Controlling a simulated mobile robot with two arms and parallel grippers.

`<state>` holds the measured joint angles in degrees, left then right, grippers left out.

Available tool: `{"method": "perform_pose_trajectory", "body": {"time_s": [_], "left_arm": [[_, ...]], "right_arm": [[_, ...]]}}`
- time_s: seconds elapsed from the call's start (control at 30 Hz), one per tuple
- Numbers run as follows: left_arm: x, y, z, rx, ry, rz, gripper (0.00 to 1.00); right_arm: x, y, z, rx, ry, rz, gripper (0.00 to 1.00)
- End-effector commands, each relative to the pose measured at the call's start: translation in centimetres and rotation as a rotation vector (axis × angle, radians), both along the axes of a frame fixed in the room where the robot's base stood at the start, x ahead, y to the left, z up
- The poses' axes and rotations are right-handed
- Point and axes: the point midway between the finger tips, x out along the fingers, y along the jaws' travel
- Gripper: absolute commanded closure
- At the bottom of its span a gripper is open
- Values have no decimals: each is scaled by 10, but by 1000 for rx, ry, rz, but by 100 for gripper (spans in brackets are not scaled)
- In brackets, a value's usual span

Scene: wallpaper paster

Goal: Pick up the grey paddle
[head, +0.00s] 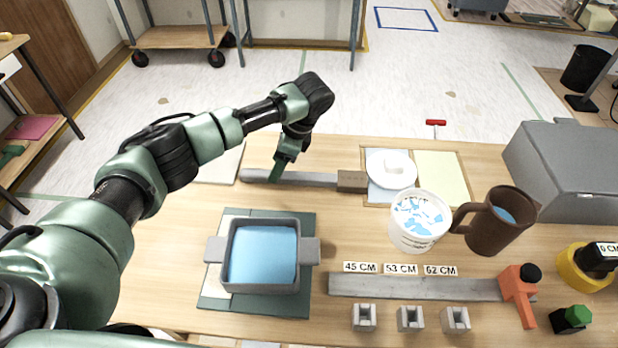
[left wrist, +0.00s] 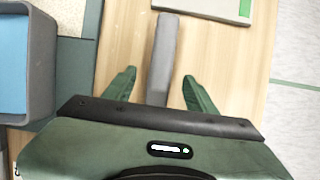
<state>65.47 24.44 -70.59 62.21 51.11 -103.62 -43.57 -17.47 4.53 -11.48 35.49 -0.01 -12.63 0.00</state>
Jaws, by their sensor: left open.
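A long grey bar with a brown block at its right end, which looks like the grey paddle (head: 318,180), lies flat near the far edge of the wooden table. My left gripper (head: 277,176) points down over the bar's left part in the head view. In the left wrist view my left gripper (left wrist: 160,88) is open, with one finger on each side of the grey paddle (left wrist: 165,50). I cannot tell whether either finger touches it. The gripper body hides the near end of the bar there. My right gripper is not in view.
A grey tray of blue liquid (head: 230,270) stands on a green mat in front of my left gripper. A white bucket (head: 413,238), a brown jug (head: 497,238) and a grey case (head: 570,160) stand to the right. A long ruler-like strip (head: 420,287) lies near the front.

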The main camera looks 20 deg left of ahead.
Motion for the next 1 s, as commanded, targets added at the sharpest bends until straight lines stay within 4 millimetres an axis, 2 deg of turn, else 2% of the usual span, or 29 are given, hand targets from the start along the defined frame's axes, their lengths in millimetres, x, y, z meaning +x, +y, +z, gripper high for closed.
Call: {"method": "perform_pose_trajectory", "body": {"time_s": [0.1, 0.2, 0.47, 0.67, 1.0], "left_arm": [[-2, 7, -16, 2, 2, 2, 44], [-2, 10, -24, 1, 1, 0, 44], [-2, 11, -26, 1, 0, 0, 44], [-2, 11, -26, 0, -1, 0, 99], [-2, 10, -23, -1, -2, -1, 100]], "right_arm": [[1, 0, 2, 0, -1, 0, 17], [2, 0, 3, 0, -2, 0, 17], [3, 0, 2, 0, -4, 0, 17], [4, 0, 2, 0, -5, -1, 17], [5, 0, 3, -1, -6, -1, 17]]}}
